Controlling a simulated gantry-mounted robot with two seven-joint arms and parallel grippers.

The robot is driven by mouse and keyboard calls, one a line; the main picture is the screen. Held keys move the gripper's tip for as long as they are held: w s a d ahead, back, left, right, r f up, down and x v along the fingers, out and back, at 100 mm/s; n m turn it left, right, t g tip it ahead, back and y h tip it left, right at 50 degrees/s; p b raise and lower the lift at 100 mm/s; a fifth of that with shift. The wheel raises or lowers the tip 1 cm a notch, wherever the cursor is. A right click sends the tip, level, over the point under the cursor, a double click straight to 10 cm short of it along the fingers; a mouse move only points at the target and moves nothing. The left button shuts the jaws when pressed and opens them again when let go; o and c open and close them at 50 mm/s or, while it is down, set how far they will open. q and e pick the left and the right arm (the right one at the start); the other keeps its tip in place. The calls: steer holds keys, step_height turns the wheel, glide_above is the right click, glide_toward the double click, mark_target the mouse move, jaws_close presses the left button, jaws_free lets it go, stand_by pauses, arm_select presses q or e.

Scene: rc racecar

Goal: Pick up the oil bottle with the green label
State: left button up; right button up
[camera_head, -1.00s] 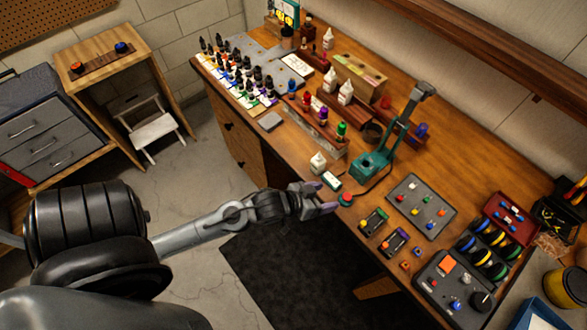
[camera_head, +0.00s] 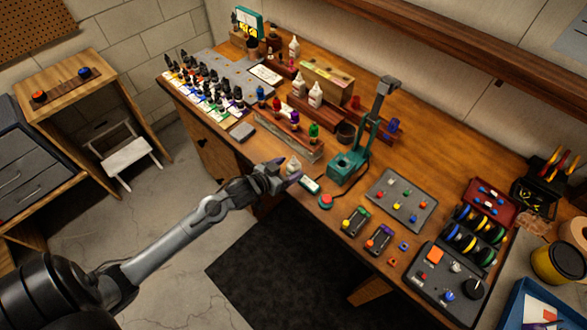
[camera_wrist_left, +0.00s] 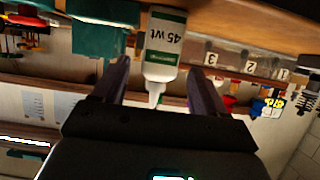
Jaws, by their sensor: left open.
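The oil bottle with the green label (camera_wrist_left: 163,45) is white and shows upside down in the left wrist view, with "45 wt" on its label. In the head view the white bottle (camera_head: 293,165) stands near the front edge of the workbench, partly hidden behind my gripper. My left gripper (camera_head: 285,180) is open and close in front of the bottle. In the left wrist view the bottle shows between the two spread fingers of the gripper (camera_wrist_left: 160,85); I cannot tell whether it is within their reach. My right gripper is not in view.
A teal stand (camera_head: 349,167) rises right of the bottle. A rack with colored bottles (camera_head: 290,135) stands behind. More white bottles (camera_head: 315,95) stand farther back on the wooden workbench (camera_head: 440,150).

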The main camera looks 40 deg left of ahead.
mark_target(297, 165)
arm_select(q)
steer(key=shift+f+p+x, duration=0.15)
steer(key=shift+p+x, duration=0.15)
steer(key=shift+x, duration=0.95)
steer(key=shift+f+p+x, duration=0.1)
steer(key=shift+p+x, duration=0.15)
steer(key=shift+x, duration=1.05)
steer(key=shift+s+d, duration=0.1)
steer(key=c, duration=1.1)
steer(key=shift+o, duration=0.2)
steer(key=shift+r, duration=0.1)
